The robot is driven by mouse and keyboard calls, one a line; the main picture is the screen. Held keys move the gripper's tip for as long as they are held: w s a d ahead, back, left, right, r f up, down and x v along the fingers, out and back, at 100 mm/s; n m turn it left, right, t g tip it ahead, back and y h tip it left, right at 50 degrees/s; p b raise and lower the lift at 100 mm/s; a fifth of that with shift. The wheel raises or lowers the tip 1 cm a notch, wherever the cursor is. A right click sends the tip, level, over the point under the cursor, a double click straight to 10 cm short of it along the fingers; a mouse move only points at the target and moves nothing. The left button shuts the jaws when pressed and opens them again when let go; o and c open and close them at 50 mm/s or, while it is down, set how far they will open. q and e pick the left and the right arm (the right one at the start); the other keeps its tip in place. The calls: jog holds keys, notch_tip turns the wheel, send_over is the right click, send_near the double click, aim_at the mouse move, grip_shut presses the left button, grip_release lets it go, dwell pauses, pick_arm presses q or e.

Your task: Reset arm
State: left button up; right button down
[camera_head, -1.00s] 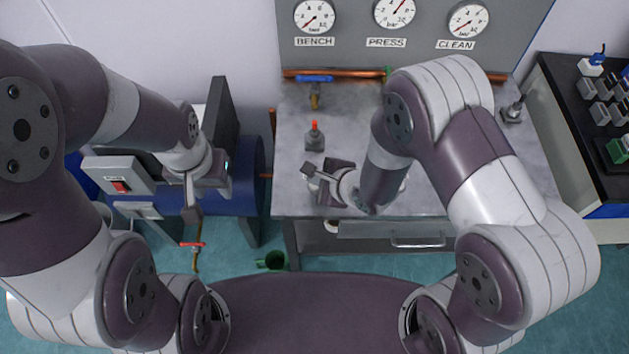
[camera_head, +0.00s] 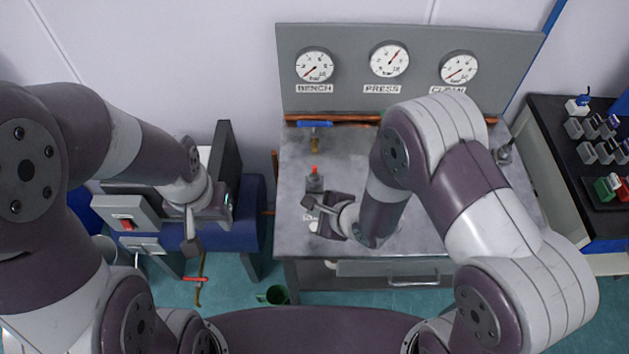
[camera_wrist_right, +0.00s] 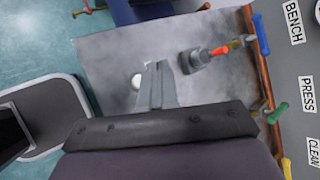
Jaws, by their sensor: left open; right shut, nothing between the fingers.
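My left gripper (camera_head: 192,246) hangs at the left in the head view, in front of a grey machine with a red switch (camera_head: 127,224). Its fingers are hard to make out, but it is open and nothing shows in it. My right gripper (camera_head: 311,203) is over the left part of the grey metal bench (camera_head: 410,240). In the right wrist view its fingers (camera_wrist_right: 157,85) are together and empty above the bench top. A small fitting with a red tip (camera_head: 315,179) stands on the bench close behind the right gripper; it also shows in the right wrist view (camera_wrist_right: 197,59).
A gauge panel (camera_head: 349,86) with dials marked BENCH, PRESS and CLEAN stands behind the bench. A blue-handled valve (camera_head: 314,125) sits on the copper pipe. A dark side table (camera_head: 545,130) with small blocks is at the right.

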jog(key=shift+n, duration=0.3)
jog(key=s+d+n, duration=0.1)
jog(key=s+d+f+n+g+h, duration=0.1)
jog(key=n, duration=0.1)
jog(key=f+n+h, duration=0.1)
jog(key=n, duration=0.1)
jog(key=shift+s+d+f+g, duration=0.25)
jog(key=shift+s+d+g, duration=0.05)
jog(key=shift+s+d, duration=0.1)
jog(key=s+d+r+n+g+h, duration=0.2)
jog(key=s+d+r+n, duration=0.1)
jog(key=d+r+n, duration=0.3)
jog(key=s+d+r+n+g+h, duration=0.1)
jog(key=s+d+r+n+h, duration=0.1)
jog(key=d+r+n, duration=0.5)
notch_tip(320, 180, up, 3)
jog(key=shift+s+d+f+g, duration=0.1)
jog(key=shift+s+d+g, duration=0.3)
jog(key=shift+s+d, duration=0.5)
jog(key=shift+w+d, duration=0.1)
jog(key=shift+w, duration=0.15)
jog(key=shift+s, duration=0.1)
